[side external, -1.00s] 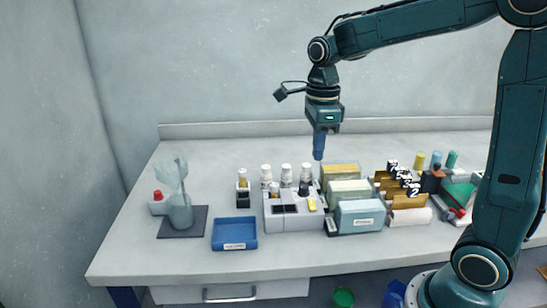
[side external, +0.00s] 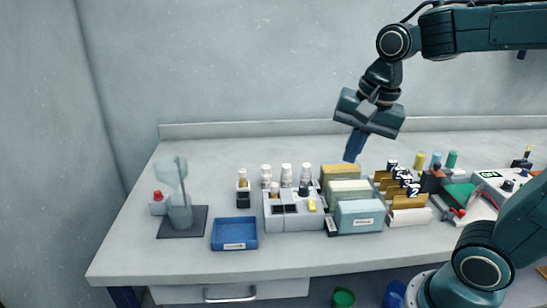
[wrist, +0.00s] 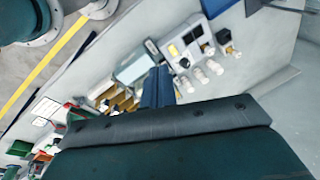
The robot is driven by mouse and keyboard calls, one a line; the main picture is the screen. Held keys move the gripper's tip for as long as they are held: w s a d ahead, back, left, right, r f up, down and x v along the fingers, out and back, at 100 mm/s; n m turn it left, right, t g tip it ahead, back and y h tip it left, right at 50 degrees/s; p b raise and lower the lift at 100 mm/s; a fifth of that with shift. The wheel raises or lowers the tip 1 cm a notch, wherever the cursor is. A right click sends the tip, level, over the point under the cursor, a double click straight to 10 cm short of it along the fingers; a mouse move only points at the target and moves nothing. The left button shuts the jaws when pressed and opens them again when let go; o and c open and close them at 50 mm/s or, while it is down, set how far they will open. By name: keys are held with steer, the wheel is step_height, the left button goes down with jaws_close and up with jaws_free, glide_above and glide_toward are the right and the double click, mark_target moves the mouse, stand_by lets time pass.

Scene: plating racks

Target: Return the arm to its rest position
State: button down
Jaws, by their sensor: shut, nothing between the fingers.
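My gripper (side external: 355,146) hangs tilted above the back of the bench, over the rear of the box row, with clear air below it. Its narrow blue fingers are together, with nothing held. In the wrist view the blue fingers (wrist: 157,88) point down toward the bench and partly cover the boxes behind them. My arm reaches in from the upper right of the side view.
Boxes (side external: 360,215), a grey rack (side external: 290,222) with white-capped bottles (side external: 286,175), and numbered brown holders (side external: 408,202) stand below. A blue tray (side external: 234,245) and a glass vessel on a dark mat (side external: 196,229) are at left. The bench's front left is clear.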

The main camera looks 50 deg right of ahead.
mark_target(312, 204)
steer(key=s+a+f+n+t, duration=0.1)
steer(key=s+n+t, duration=0.1)
steer(key=s+n, duration=0.6)
steer(key=n, duration=0.5)
steer(key=shift+a+t, duration=0.3)
steer(key=shift+t, duration=0.1)
steer(key=c, duration=1.9)
jaws_free()
steer(key=o, duration=0.5)
steer(key=shift+w, duration=0.15)
steer(key=shift+o, duration=0.2)
steer(key=w+d+f+m+g+h, duration=0.1)
steer(key=w+f+m+g+h, duration=0.1)
steer(key=w+m, duration=0.7)
steer(key=shift+w+d+f+h, duration=0.15)
steer(key=shift+w+f+h, duration=0.45)
steer(key=shift+w+f, duration=1.25)
steer(key=shift+w+r, duration=0.35)
steer(key=shift+w, duration=0.05)
steer(key=shift+s+x, duration=0.15)
steer(key=shift+x, duration=3.25)
steer(key=shift+s+x, duration=0.1)
steer(key=shift+x, duration=3.25)
